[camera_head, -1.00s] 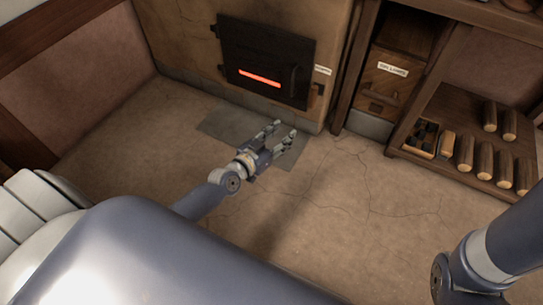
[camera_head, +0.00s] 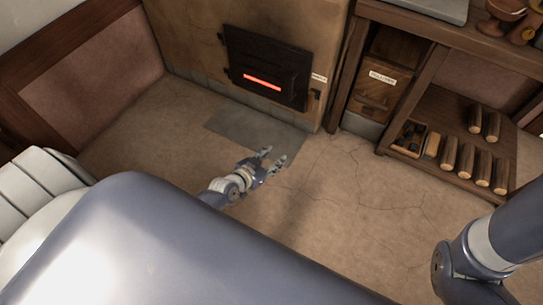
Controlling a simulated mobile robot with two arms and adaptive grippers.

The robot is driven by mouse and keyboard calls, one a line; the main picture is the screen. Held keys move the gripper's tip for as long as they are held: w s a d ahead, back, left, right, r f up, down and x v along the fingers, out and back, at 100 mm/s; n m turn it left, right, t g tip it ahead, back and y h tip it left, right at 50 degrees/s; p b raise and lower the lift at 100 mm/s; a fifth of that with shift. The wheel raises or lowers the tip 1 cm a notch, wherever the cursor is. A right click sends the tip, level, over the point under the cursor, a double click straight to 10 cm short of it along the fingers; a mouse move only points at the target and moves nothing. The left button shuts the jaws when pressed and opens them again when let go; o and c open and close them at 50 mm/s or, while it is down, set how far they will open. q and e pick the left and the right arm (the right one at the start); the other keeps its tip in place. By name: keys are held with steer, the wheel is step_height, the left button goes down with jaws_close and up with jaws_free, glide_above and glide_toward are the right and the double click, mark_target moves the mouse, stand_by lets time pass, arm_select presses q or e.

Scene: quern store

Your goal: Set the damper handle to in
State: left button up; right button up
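The stove's black iron door (camera_head: 266,67) is at the top centre, with a red glowing slot. To its right, on the plastered stove front, a small dark handle (camera_head: 315,97) sits below a small pale label (camera_head: 319,78). This looks like the damper handle; the label's words and the handle's setting are too small to read. My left gripper (camera_head: 274,158) is open and empty over the floor, below and left of the handle and well apart from it. My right arm comes in at the right edge; its gripper is out of view.
A grey hearth plate (camera_head: 252,131) lies on the floor before the stove. Right of the stove stand a wooden drawer unit (camera_head: 376,92) and a low shelf with several logs (camera_head: 466,160) and a box of dark lumps (camera_head: 409,138). The floor between is clear.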

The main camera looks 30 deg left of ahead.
arm_select(q)
steer(key=shift+s+f+p, duration=0.1)
steer(key=shift+s+p, duration=0.25)
steer(key=shift+s, duration=0.15)
steer(key=shift+d, duration=0.1)
